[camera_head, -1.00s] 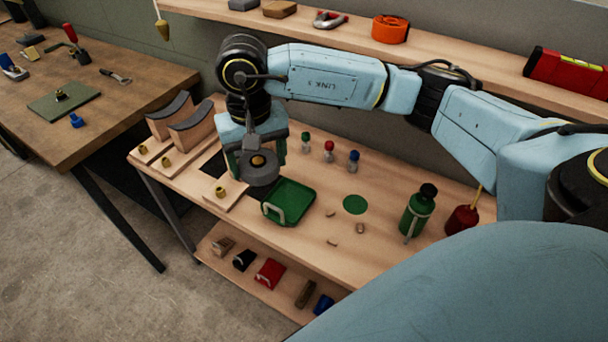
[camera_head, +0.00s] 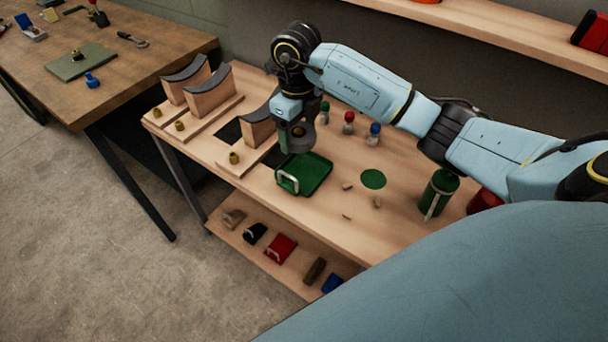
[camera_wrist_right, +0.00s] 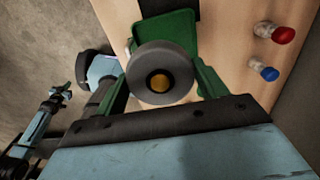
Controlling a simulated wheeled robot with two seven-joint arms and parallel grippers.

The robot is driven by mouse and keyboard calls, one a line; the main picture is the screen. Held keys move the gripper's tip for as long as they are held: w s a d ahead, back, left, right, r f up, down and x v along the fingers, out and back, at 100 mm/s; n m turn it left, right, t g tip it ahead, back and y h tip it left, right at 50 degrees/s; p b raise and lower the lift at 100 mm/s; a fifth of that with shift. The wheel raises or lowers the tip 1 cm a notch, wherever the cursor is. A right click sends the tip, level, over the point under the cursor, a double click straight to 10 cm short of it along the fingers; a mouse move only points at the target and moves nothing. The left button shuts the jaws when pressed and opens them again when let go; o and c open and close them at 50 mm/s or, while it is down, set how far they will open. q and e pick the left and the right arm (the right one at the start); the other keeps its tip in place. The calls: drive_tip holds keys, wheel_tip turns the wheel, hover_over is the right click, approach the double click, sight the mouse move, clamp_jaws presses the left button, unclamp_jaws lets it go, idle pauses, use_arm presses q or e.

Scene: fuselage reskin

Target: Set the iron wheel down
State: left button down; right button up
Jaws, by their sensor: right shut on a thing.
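The iron wheel (camera_head: 298,138) is a dark grey disc with a brass-coloured hub. In the right wrist view the wheel (camera_wrist_right: 160,74) sits between the green fingers of my right gripper (camera_wrist_right: 162,88). My right gripper (camera_head: 297,136) is shut on it and holds it above the bench, by the back edge of a green tray (camera_head: 318,176). The tray (camera_wrist_right: 178,24) shows partly behind the wheel in the wrist view. Whether the wheel touches the tray I cannot tell.
Wooden cradles with dark curved tops (camera_head: 208,88) stand left, with brass pieces on their bases. Small bottles with green, red and blue (camera_head: 374,131) tops stand behind. A lower shelf (camera_head: 262,264) holds several items.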

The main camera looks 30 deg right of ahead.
drive_tip(key=f+m, duration=0.1)
drive_tip(key=m, duration=0.1)
drive_tip(key=d+m, duration=0.1)
drive_tip(key=shift+d+f+m, duration=0.15)
drive_tip(key=shift+f+m, duration=0.2)
drive_tip(key=shift+m, duration=0.05)
drive_tip(key=shift+f, duration=0.35)
drive_tip(key=b, duration=0.1)
hover_over(304, 173)
wheel_tip(304, 173, down, 5)
drive_tip(key=shift+f, duration=0.1)
wheel_tip(304, 173, down, 4)
drive_tip(key=shift+f+b, duration=0.1)
drive_tip(key=shift+b, duration=0.25)
use_arm(q)
drive_tip(key=shift+a+f, duration=0.75)
drive_tip(key=shift+f, duration=0.25)
use_arm(e)
drive_tip(key=o, duration=1.2)
drive_tip(key=shift+f, duration=0.2)
drive_tip(key=shift+c, duration=0.2)
drive_tip(key=shift+o, duration=0.7)
use_arm(q)
drive_tip(key=shift+w, duration=0.1)
